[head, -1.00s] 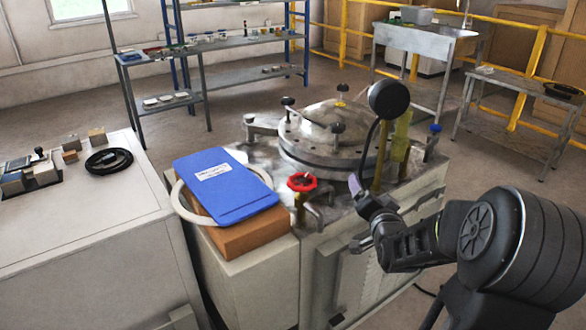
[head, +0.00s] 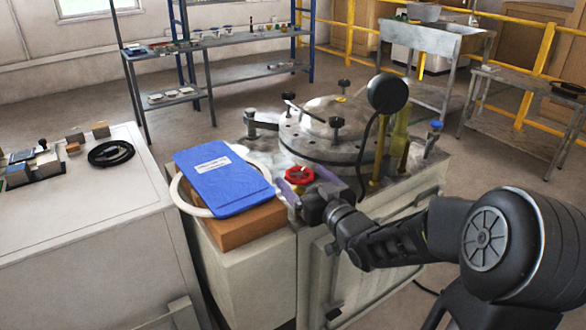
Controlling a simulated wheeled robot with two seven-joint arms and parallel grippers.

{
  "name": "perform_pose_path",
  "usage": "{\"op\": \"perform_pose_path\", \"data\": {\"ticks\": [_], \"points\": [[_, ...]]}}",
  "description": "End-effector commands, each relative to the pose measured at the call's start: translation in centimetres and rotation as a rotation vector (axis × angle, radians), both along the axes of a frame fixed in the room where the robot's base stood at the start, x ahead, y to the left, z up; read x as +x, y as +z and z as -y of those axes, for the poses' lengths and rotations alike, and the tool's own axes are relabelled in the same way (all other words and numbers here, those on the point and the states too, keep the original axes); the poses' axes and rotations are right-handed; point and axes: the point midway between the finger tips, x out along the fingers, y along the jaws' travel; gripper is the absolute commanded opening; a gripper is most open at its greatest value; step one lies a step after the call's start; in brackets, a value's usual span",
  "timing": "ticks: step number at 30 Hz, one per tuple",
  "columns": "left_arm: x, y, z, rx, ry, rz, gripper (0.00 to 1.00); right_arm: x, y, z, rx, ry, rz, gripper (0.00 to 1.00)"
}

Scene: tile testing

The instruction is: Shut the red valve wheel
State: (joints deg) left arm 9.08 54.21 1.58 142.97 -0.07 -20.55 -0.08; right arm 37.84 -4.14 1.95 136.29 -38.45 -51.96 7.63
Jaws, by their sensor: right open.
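The red valve wheel (head: 299,174) sits on its stem at the front left of the metal test machine (head: 263,152), beside the round bolted lid (head: 325,128). My right gripper (head: 293,191) is at the wheel, reaching in from the right and just below it. Its fingers are small and partly hidden by the wheel and the gripper body; it is open. I cannot tell whether the fingers touch the wheel or its stem. My left gripper is not in view.
A black round gauge (head: 388,93) stands behind my right arm. A white bench (head: 70,235) with a black cable coil (head: 110,153) is at left. Shelves (head: 232,75) stand behind.

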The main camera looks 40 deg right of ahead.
Motion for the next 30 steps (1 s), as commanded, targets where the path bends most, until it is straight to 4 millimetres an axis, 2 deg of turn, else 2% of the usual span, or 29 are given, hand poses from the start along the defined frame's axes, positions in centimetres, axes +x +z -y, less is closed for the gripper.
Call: {"op": "perform_pose_path", "data": {"ticks": [9,14,21,30], "points": [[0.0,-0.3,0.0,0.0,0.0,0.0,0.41,4.8,-0.1,0.5,0.001,0.001,0.0,0.88],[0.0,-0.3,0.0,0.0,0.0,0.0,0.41,5.8,-0.1,0.7,0.001,-0.001,-0.001,0.88],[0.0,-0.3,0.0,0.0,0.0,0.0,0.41,5.8,0.0,0.7,0.001,-0.001,-0.001,0.88],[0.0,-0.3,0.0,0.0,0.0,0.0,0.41,5.8,0.0,0.7,0.001,-0.001,-0.001,0.64]]}}
